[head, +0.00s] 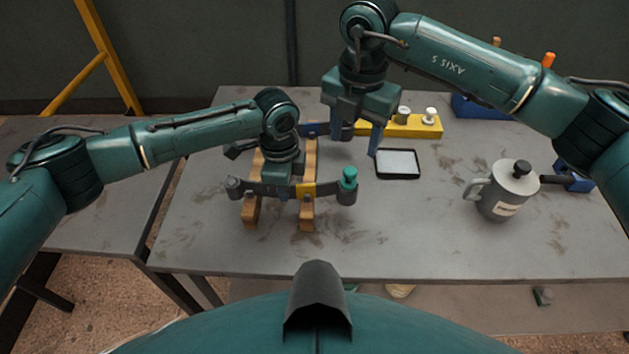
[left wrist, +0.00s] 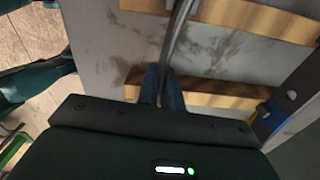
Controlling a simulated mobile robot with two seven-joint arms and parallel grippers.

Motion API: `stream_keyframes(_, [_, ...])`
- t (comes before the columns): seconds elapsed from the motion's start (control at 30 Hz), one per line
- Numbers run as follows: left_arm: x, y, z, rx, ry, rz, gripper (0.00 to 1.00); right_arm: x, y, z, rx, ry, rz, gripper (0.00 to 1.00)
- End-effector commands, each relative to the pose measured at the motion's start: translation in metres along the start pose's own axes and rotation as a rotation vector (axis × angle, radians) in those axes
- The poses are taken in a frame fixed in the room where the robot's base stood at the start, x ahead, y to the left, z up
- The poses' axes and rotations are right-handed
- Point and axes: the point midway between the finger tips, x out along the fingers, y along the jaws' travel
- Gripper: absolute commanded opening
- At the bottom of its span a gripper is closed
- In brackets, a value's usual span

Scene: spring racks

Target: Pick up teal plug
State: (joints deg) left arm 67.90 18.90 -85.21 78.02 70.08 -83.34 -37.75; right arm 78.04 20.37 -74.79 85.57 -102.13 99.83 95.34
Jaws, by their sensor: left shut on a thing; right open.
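The teal plug (head: 349,176) sits upright in the dark cup at the right end of a dark curved bar (head: 328,187) with a yellow band. My left gripper (head: 284,192) is shut on this bar near its middle, over two wooden rails. In the left wrist view the blue fingertips (left wrist: 162,90) close around the grey bar (left wrist: 178,35); the plug is not in that view. My right gripper (head: 360,141) is open, fingers down, behind and above the plug, apart from it. Whether the bar touches the rails I cannot tell.
The wooden rails (head: 307,214) stand under the bar. A white-screened tablet (head: 398,164) lies right of the right gripper. A yellow block (head: 425,128) with small pegs stands behind it. A grey lidded pot (head: 506,192) stands at right. The table front between rails and pot is clear.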

Motion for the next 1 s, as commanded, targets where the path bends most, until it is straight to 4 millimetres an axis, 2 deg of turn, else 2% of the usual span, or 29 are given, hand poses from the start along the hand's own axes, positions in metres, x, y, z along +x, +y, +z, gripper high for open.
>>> stream_keyframes(0.3, [-0.001, -0.001, 0.0, 0.002, 0.0, -0.003, 0.0, -0.013, -0.003, 0.001, -0.511, 0.003, 0.006, 0.54])
stream_keyframes(0.53, [-0.001, -0.001, 0.0, 0.002, 0.0, -0.003, 0.0, -0.016, -0.004, 0.001, -0.716, 0.004, 0.009, 0.54])
stream_keyframes(0.9, [-0.001, -0.001, 0.0, 0.002, 0.0, -0.004, 0.0, 0.041, -0.004, 0.0, -0.736, 0.005, 0.008, 0.54])
stream_keyframes(1.0, [-0.001, -0.001, 0.0, 0.002, 0.0, -0.004, 0.0, 0.048, -0.004, 0.0, -0.736, 0.004, 0.008, 0.54])
